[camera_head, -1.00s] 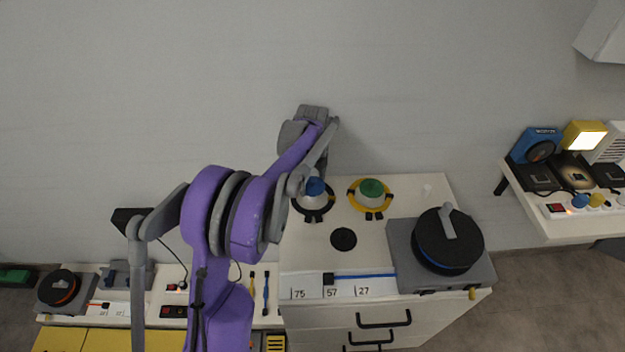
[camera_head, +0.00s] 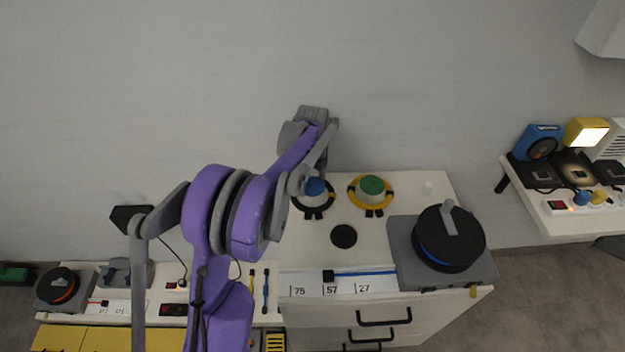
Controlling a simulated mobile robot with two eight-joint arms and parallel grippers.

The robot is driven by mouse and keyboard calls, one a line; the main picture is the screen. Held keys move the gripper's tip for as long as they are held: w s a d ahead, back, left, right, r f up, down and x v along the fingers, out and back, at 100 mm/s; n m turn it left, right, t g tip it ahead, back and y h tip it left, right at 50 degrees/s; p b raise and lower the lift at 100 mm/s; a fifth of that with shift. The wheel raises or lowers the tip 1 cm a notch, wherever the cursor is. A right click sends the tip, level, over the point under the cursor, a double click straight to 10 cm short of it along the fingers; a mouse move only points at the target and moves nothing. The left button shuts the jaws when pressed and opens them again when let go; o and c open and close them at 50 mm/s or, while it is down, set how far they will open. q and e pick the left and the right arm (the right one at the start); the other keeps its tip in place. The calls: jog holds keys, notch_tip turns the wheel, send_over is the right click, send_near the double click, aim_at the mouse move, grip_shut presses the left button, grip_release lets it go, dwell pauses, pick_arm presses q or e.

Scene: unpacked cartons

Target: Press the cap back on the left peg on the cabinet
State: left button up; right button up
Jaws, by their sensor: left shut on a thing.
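The blue cap (camera_head: 315,187) is at the left peg position on the white cabinet (camera_head: 390,235), above a black ring (camera_head: 313,212). My left gripper (camera_head: 309,181) reaches down beside it and is shut on it. My arm hides part of the cap, and the peg under it cannot be made out. I cannot tell whether the cap is fully seated. To the right, a green cap (camera_head: 371,185) sits within a yellow ring (camera_head: 355,200). My right gripper is not in view.
A black disc (camera_head: 343,237) lies flat on the cabinet top. A grey unit with a black drum (camera_head: 450,240) stands at the front right. A blue slider (camera_head: 363,274) runs along the front edge. A lower bench (camera_head: 110,275) is left, and a side table (camera_head: 560,228) is right.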

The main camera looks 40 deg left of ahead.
pick_arm(q)
jog(key=shift+f, duration=0.25)
jog(key=shift+r, duration=0.1)
jog(key=o, duration=1.1)
jog(key=shift+o, duration=0.2)
jog(key=shift+r, duration=0.1)
jog(key=shift+r+p, duration=2.15)
jog(key=shift+r, duration=1.25)
grip_shut()
